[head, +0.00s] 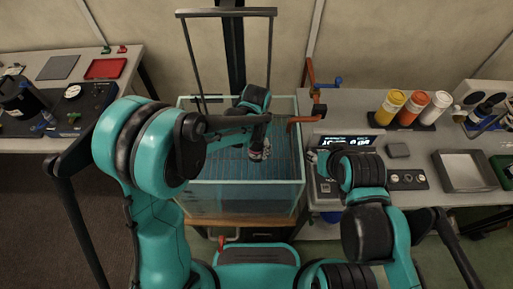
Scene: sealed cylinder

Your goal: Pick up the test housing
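I cannot pick out the test housing for certain. A black cylindrical vessel (20,100) stands upright on the left bench, far from both grippers. My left gripper (260,153) points down inside the glass-walled water tank (245,196) in the middle. Its fingers are small and dark, and I cannot tell whether they are open or hold anything. My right gripper (313,158) is at the left edge of the right bench, beside the tank and near a lit display (346,141). Its finger state is unclear.
A red tray (106,68) and a dial gauge (72,91) are on the left bench. Yellow, orange and white bottles (413,107) and a metal tray (461,171) are on the right bench. A dark frame (227,13) rises above the tank. An orange pipe (309,75) stands at its right.

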